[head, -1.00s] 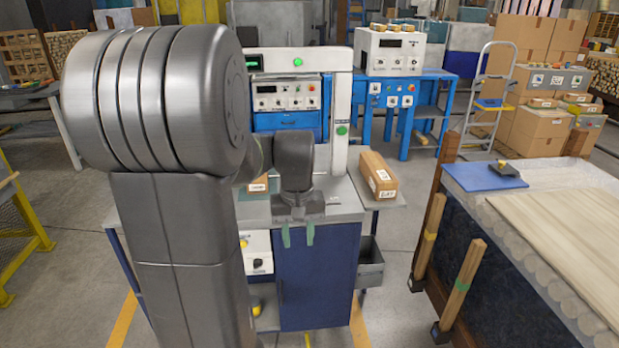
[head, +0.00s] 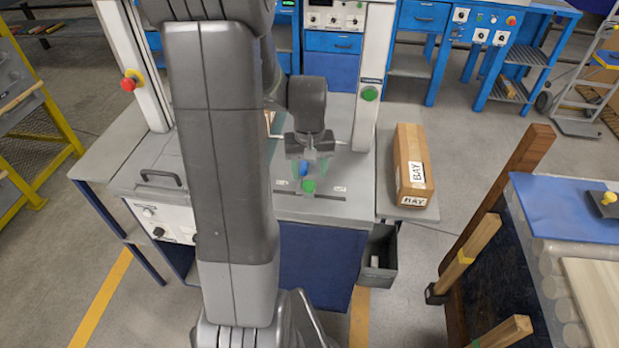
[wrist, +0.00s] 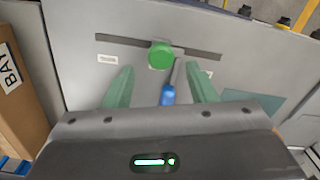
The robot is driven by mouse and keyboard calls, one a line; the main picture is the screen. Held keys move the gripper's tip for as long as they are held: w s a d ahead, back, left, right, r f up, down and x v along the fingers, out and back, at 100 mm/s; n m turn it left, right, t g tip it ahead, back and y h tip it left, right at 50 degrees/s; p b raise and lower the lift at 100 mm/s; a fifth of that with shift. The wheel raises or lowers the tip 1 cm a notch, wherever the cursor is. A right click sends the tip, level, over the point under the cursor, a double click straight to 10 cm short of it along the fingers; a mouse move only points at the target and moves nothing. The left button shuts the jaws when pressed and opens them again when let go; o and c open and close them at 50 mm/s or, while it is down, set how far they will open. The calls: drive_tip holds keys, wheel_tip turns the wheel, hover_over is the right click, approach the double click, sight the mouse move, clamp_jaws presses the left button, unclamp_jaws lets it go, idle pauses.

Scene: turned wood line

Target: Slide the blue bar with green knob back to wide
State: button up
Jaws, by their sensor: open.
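The green round knob (head: 310,186) sits near the middle of a dark straight slot (head: 331,197) in the grey bench top. A short blue bar (head: 304,169) is beside it. In the wrist view the green knob (wrist: 160,55) overlaps the slot (wrist: 120,41), and the blue bar (wrist: 168,95) points toward my gripper on a thin grey stem. A small white label lies near each end of the slot; I cannot read either. My gripper (wrist: 158,72) is open, its green fingers apart on either side of the blue bar. I see no contact.
A cardboard box marked BAY (head: 412,165) stands on the side shelf right of the bench. A white upright post (head: 370,80) with a green button rises behind the slot. A red button (head: 130,81) is on the left post. Wooden posts stand at right.

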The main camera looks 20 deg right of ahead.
sight(309, 184)
drive_tip(key=shift+s+a+f, duration=0.1)
drive_tip(key=shift+f, duration=1.7)
